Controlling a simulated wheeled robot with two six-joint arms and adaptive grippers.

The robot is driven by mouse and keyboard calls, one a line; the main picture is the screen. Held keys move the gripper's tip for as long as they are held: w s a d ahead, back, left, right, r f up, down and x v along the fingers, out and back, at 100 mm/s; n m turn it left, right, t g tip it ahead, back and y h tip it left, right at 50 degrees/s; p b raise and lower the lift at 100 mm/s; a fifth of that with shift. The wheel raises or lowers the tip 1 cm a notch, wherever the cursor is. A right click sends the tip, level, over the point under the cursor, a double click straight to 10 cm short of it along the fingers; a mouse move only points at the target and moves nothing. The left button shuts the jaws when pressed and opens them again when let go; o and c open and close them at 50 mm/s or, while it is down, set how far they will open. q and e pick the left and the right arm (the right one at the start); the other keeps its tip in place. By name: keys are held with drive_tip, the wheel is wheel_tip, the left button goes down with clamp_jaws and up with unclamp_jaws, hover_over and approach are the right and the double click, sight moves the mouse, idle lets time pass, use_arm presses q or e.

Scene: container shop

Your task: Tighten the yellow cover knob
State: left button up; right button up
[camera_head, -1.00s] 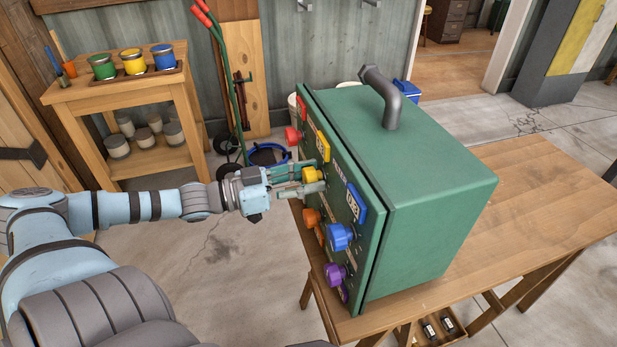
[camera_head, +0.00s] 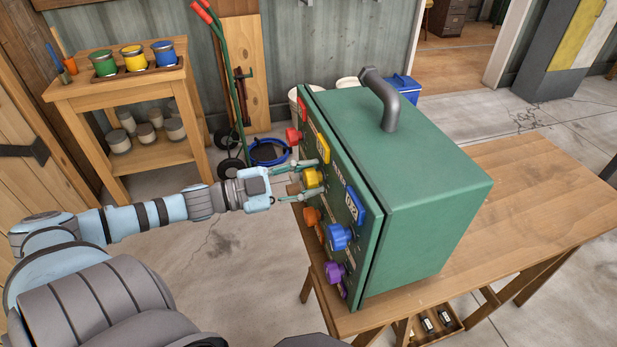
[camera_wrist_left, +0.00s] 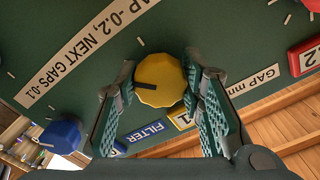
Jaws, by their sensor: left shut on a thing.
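The yellow cover knob (camera_head: 313,178) sits on the front panel of a green box (camera_head: 440,190) on the wooden table (camera_head: 530,190). It also shows in the left wrist view (camera_wrist_left: 158,80), as a faceted knob with a dark pointer line toward the picture's left. My left gripper (camera_head: 316,175) reaches in from the left, its fingers on both sides of the knob and shut on it. In the left wrist view the ribbed fingers partly cover the knob's sides. My right gripper is not in view.
A red knob (camera_head: 293,136), an orange knob (camera_head: 311,216), a blue knob (camera_head: 339,236) and a purple knob (camera_head: 334,272) stick out of the same panel. A grey pipe (camera_head: 390,105) rises from the box top. A paint-pot stand (camera_head: 110,85) is at the back left.

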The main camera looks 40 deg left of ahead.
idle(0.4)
use_arm(q)
drive_tip(key=o, duration=1)
drive_tip(key=shift+o, duration=0.9)
drive_tip(key=shift+s, duration=0.15)
